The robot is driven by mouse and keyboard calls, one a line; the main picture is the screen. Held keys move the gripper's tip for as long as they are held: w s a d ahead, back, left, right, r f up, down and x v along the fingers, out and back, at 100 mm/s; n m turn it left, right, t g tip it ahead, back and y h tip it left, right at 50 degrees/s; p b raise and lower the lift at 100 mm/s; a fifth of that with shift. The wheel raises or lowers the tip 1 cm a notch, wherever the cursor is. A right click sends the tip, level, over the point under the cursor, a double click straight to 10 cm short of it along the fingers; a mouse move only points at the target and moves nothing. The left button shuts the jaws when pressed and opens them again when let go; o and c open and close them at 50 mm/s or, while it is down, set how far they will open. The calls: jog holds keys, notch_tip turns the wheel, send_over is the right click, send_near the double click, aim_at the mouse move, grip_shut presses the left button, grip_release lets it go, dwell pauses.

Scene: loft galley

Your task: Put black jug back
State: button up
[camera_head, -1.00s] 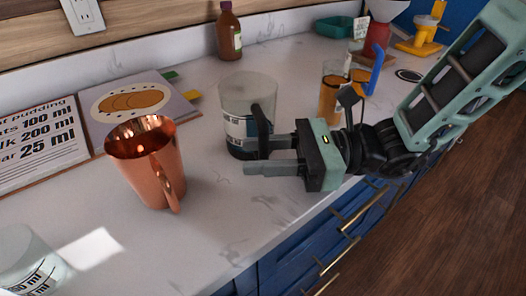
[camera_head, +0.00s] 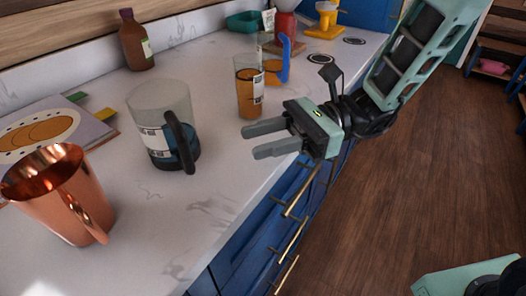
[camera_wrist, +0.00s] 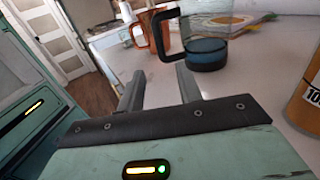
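The black jug (camera_head: 155,128) is a clear jug with a black handle (camera_head: 183,140) and dark blue contents at its base. It stands upright on the white counter, left of my gripper in the head view. My gripper (camera_head: 250,141) is open and empty over the counter's front edge, its two fingers pointing toward the jug but apart from it. In the wrist view the jug (camera_wrist: 208,50) stands beyond the fingertips, its handle toward my gripper (camera_wrist: 160,72).
A copper mug (camera_head: 62,200) stands left of the jug. A glass with orange contents (camera_head: 249,95) and a blue-handled vessel (camera_head: 284,62) stand behind my gripper. A brown bottle (camera_head: 135,42) is near the wall. Dark round marks (camera_head: 354,41) lie bare on the far counter.

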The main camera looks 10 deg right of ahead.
jog(key=s+d+f+n+g+h, duration=0.2)
jog(key=s+n+h, duration=0.3)
jog(key=s+n, duration=0.15)
jog(key=s+d+f+n+g+h, duration=0.1)
jog(key=s+f+n+h, duration=0.1)
jog(key=s+n+h, duration=0.4)
jog(key=d+f+n+t+h, duration=0.1)
jog(key=d+n+t+h, duration=0.4)
jog(key=n+t, duration=0.3)
jog(key=shift+w+d+f+n+h, duration=0.15)
jog(key=shift+w+d+n+h, duration=0.3)
jog(key=shift+d+n, duration=0.5)
jog(key=shift+a, duration=0.15)
